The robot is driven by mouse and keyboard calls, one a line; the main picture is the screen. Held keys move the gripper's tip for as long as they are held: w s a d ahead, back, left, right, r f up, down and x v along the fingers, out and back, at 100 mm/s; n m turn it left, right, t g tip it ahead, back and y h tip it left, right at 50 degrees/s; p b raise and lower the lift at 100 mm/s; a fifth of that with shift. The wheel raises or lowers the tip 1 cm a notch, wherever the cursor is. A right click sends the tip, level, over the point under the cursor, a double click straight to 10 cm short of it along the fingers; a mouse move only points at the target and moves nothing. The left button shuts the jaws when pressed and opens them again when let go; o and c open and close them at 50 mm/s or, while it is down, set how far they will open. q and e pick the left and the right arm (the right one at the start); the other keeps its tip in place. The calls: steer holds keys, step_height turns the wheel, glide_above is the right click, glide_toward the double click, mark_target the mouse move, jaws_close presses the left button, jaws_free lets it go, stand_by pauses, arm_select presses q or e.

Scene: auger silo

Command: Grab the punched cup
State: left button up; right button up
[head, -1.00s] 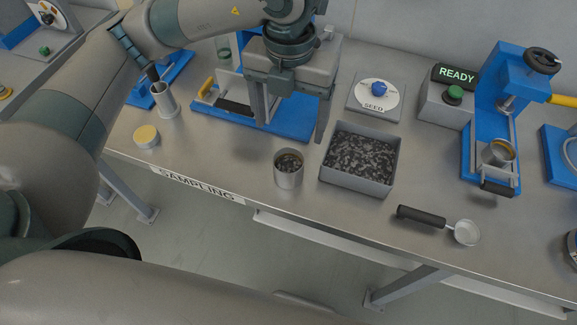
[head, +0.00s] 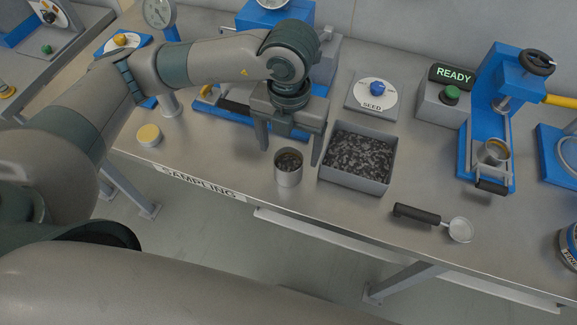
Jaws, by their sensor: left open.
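A small metal cup (head: 288,172) filled with dark grains stands upright on the steel bench near its front edge. Holes in its wall are too small to make out. My left gripper (head: 290,156) is open and empty, pointing down, with its fingers spread just behind and to either side of the cup's rim; I see no contact. Another metal cup (head: 495,153) sits in the blue press stand at the right. I cannot tell from its wall whether it is punched. My right gripper is not in view.
A grey bin of dark grains (head: 358,158) stands close to the right of the cup, near my right-hand finger. A black-handled scoop (head: 432,220) lies at the right front.

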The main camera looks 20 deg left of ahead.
mark_target(289, 159)
arm_select(q)
step_height(289, 159, down, 4)
steer(key=shift+s+a+f+p, duration=0.1)
steer(key=shift+p, duration=1.1)
steer(key=shift+f, duration=0.45)
steer(key=shift+c, duration=0.4)
steer(key=c, duration=1.2)
steer(key=shift+o, duration=0.2)
steer(key=shift+r, duration=0.2)
